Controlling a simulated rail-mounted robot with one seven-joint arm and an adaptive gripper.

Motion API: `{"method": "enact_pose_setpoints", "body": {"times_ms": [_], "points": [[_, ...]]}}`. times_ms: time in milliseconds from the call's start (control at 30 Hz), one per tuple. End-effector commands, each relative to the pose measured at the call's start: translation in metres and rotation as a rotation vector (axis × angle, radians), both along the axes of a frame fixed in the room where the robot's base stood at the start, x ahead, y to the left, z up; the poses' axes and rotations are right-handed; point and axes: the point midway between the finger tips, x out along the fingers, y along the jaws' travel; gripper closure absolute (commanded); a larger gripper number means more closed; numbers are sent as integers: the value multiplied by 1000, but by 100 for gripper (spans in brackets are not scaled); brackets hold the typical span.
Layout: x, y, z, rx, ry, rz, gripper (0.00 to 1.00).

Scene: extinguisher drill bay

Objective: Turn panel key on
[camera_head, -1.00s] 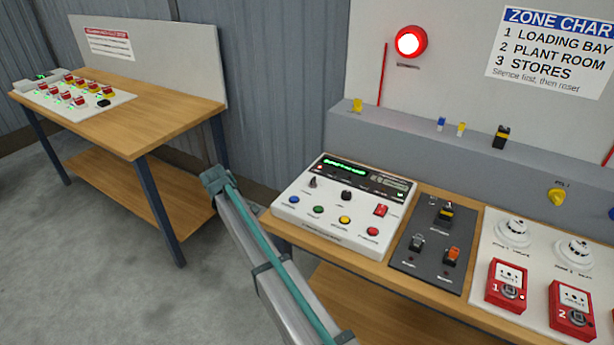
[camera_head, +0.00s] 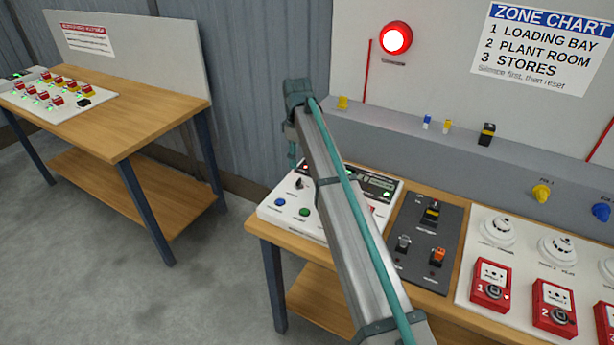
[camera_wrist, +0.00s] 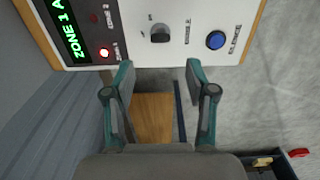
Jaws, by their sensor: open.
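The white control panel (camera_head: 272,211) sits on the right-hand wooden bench. A dark knob (camera_head: 299,183) on its left side, likely the panel key, also shows in the wrist view (camera_wrist: 159,33), between the red indicator and the blue button; its label is too small to read surely. My gripper (camera_wrist: 159,68) is open and empty, with its two teal fingers apart and pointing toward the knob, which lies between and beyond the tips without visible contact. In the head view my gripper (camera_head: 292,155) hangs above the panel's left back edge. My arm hides the panel's middle.
A dark switch plate (camera_head: 420,258) and red call points (camera_head: 491,285) stand to the right on the bench. A grey ledge with small keys and a lit red lamp (camera_head: 396,38) are behind. Another bench (camera_head: 150,110) stands left, with open floor between.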

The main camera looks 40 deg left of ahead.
Motion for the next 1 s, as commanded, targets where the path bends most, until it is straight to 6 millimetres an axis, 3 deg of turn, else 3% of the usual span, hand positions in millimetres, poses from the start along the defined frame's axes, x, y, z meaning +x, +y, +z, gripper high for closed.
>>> {"method": "enact_pose_setpoints", "body": {"times_ms": [300, 500, 933, 1000], "points": [[-1, -1, -53, -3, 2, -1, 44], [0, -1, -78, -2, 2, -2, 44], [0, -1, -90, -1, 0, -2, 44], [0, -1, -90, -1, 0, -2, 52]]}}
